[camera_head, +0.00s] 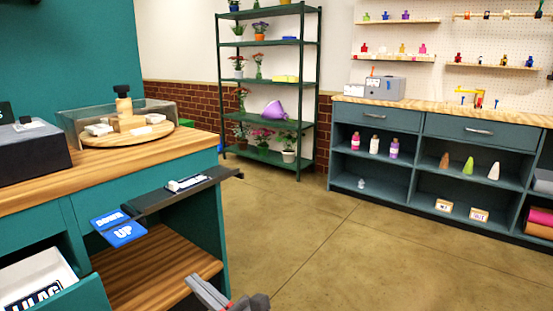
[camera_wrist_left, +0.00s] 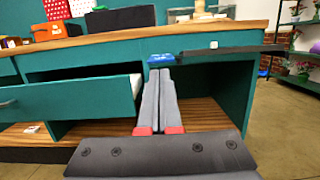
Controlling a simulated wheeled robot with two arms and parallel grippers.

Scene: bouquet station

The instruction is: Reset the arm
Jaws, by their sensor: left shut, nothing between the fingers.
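My left gripper (camera_head: 228,300) shows at the bottom edge of the head view, low in front of the teal counter. In the left wrist view my left gripper (camera_wrist_left: 159,72) points forward at the counter. Its two grey fingers with red bands lie together, with nothing between them. My right gripper is not in either view.
The teal counter (camera_wrist_left: 222,85) with a wooden top has an open drawer (camera_wrist_left: 85,105) and a dark side shelf (camera_head: 160,196) jutting out. Blue UP and DOWN signs (camera_head: 120,230) hang below it. A green plant rack (camera_head: 269,82) and a grey cabinet (camera_head: 420,126) stand behind. The floor (camera_head: 350,245) between is clear.

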